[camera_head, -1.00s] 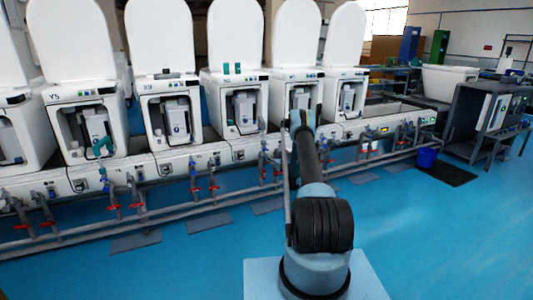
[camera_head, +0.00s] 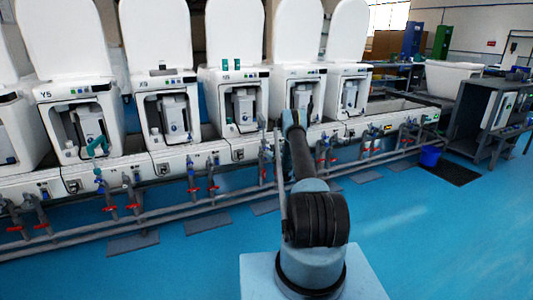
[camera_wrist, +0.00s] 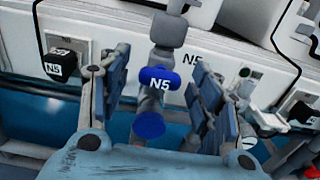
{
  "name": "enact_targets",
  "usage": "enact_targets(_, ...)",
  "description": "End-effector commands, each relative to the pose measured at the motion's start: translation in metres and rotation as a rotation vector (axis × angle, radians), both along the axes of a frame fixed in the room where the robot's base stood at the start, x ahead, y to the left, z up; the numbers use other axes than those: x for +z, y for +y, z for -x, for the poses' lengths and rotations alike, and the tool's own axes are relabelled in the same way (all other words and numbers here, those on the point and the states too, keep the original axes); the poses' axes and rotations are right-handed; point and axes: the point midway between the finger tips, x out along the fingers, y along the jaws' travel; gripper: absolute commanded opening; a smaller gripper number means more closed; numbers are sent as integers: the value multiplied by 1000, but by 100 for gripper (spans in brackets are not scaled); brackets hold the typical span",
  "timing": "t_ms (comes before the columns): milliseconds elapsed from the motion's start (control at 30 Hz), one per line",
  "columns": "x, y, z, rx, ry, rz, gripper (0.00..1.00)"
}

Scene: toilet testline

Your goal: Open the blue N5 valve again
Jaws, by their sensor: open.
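My gripper (camera_wrist: 158,95) is open, with one finger on each side of the valve and a visible gap to the handle on both sides. In the head view my arm (camera_head: 300,150) reaches toward the row of toilets, and the gripper's end is hard to make out there.
A black box marked N5 (camera_wrist: 60,65) is on the white panel at left. Several toilets (camera_head: 235,105) stand in a row above grey pipes (camera_head: 150,218) with red and blue valves. A blue bucket (camera_head: 430,156) stands at right. The blue floor (camera_head: 420,235) in front is clear.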

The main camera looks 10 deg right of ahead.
Motion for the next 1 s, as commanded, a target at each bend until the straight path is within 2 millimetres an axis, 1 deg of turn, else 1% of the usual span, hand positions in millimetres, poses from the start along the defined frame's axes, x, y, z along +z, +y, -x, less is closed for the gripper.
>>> enact_targets(67, 0, -1, 0, -1, 0, 0, 58)
enact_targets(100, 0, -1, 0, -1, 0, 0, 49)
enact_targets(167, 0, -2, 0, -1, 0, 0, 36)
enact_targets(200, 0, -2, 0, -1, 0, 0, 27)
enact_targets(267, 0, -2, 0, -1, 0, 0, 14)
enact_targets(500, 0, -2, 0, -2, -2, 8, 14)
enact_targets(667, 1, -2, 0, -2, -16, 50, 14)
enact_targets(1000, 0, -1, 1, -1, -84, 258, 14)
